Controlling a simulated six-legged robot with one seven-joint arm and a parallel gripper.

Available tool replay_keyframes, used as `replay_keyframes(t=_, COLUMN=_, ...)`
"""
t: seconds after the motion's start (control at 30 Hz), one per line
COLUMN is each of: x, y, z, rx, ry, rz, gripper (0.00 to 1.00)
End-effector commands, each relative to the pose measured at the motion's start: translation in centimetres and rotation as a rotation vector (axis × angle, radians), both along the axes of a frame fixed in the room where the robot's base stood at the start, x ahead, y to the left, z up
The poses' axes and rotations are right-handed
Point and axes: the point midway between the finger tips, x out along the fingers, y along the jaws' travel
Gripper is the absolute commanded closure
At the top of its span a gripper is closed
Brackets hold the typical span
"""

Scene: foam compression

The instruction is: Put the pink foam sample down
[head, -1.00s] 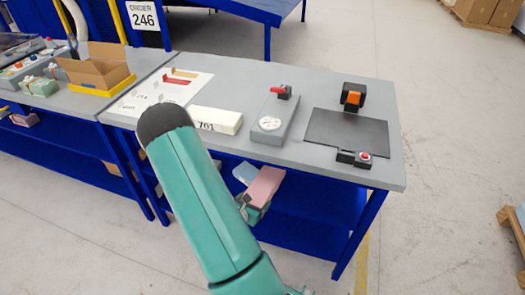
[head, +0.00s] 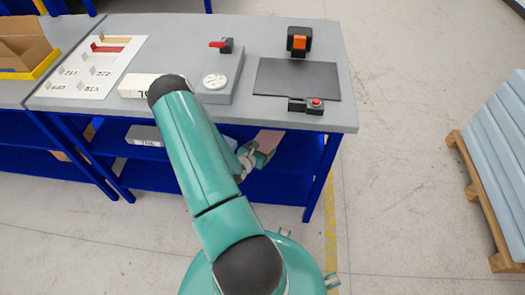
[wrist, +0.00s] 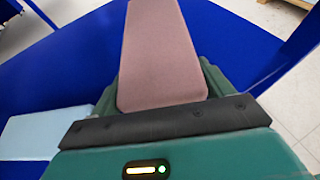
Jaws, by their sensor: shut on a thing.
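The pink foam sample (head: 270,139) is a flat, long block. My gripper (head: 257,158) is shut on its near end, just below the front edge of the grey table top. In the wrist view the pink foam sample (wrist: 155,50) stretches away from my gripper (wrist: 160,85), over a blue surface that looks like the lower shelf (wrist: 235,50). Whether the foam touches the shelf cannot be told. A light blue block (wrist: 40,130) lies on the blue surface to the left.
The table top (head: 350,115) carries a white block (head: 133,86), a gauge device (head: 215,83), a dark plate (head: 297,78) and a red-button box (head: 313,104). A blue table leg (head: 321,175) stands right of the gripper. A pallet (head: 478,200) with pale blue slabs is at right.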

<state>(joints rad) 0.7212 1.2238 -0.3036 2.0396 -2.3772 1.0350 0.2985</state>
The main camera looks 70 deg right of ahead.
Motion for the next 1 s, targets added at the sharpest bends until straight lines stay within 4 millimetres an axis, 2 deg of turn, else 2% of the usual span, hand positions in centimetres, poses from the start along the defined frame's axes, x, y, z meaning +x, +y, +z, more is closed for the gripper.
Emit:
replay_keyframes(t=0.03, x=-0.1, y=-0.9, z=-1.0, rx=-0.001, ry=-0.001, rz=-0.003, gripper=0.45)
replay_keyframes(t=0.17, x=-0.1, y=-2.2, z=-2.4, rx=-0.001, ry=-0.001, rz=0.0, gripper=0.45)
replay_keyframes(t=0.33, x=-0.1, y=-3.1, z=-3.4, rx=-0.001, ry=-0.001, rz=0.0, gripper=0.45)
replay_keyframes(t=0.53, x=-0.1, y=-3.2, z=-6.2, rx=0.0, ry=0.0, rz=0.0, gripper=0.45)
replay_keyframes(t=0.9, x=0.0, y=-3.2, z=-6.7, rx=-0.001, ry=-0.001, rz=0.001, gripper=0.45)
replay_keyframes(t=0.93, x=0.0, y=-3.2, z=-6.6, rx=-0.001, ry=-0.001, rz=0.0, gripper=0.17)
replay_keyframes(t=1.0, x=0.0, y=-3.2, z=-6.6, rx=-0.001, ry=-0.002, rz=-0.001, gripper=0.03)
